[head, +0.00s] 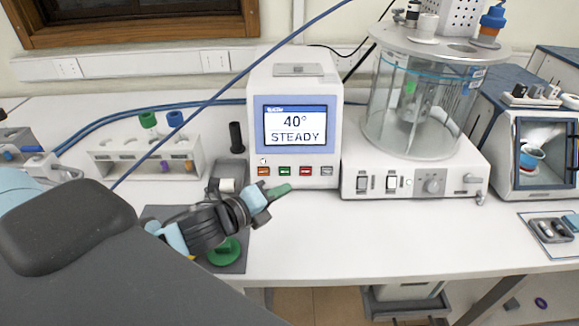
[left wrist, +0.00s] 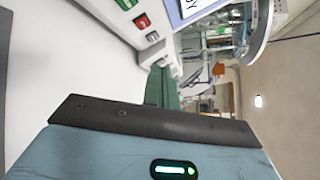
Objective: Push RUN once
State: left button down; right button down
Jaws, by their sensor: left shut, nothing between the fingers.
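The white device (head: 296,95) has a screen (head: 295,129) reading "40° STEADY". Below the screen is a row of orange (head: 263,171), green (head: 285,171), red (head: 305,171) and grey (head: 327,171) buttons; their labels are too small to read. My left gripper (head: 280,190) is shut and empty, its green fingertips just below and in front of the green button in the head view, with a gap visible. The left wrist view shows the green (left wrist: 125,4), red (left wrist: 142,21) and grey (left wrist: 152,37) buttons beyond the shut fingers (left wrist: 160,85). My right gripper is not in view.
A white rack (head: 130,165) with vials stands at the left. A glass bath (head: 415,100) on a white base with switches stands right of the device. A dark mat with a green round part (head: 225,252) lies under my left gripper.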

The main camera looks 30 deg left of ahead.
aim_at(285, 172)
pick_arm(q)
jog(key=shift+s, duration=0.15)
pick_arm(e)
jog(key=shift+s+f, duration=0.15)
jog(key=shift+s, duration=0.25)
pick_arm(q)
jog(key=w+a, duration=0.1)
jog(key=w+a+f, duration=0.1)
jog(key=w, duration=0.1)
jog(key=w+a+f, duration=0.1)
jog(key=shift+w, duration=0.4)
jog(key=shift+w+a+f+b, duration=0.35)
jog(key=shift+w+f+b, duration=0.05)
jog(key=shift+w+f, duration=0.25)
jog(key=shift+w+a, duration=0.25)
jog(key=shift+w, duration=0.25)
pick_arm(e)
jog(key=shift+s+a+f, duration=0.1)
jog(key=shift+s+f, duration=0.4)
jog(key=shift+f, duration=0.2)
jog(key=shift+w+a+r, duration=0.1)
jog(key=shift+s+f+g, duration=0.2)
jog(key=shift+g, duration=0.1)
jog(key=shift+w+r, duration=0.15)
pick_arm(q)
jog(key=shift+w+a, duration=0.15)
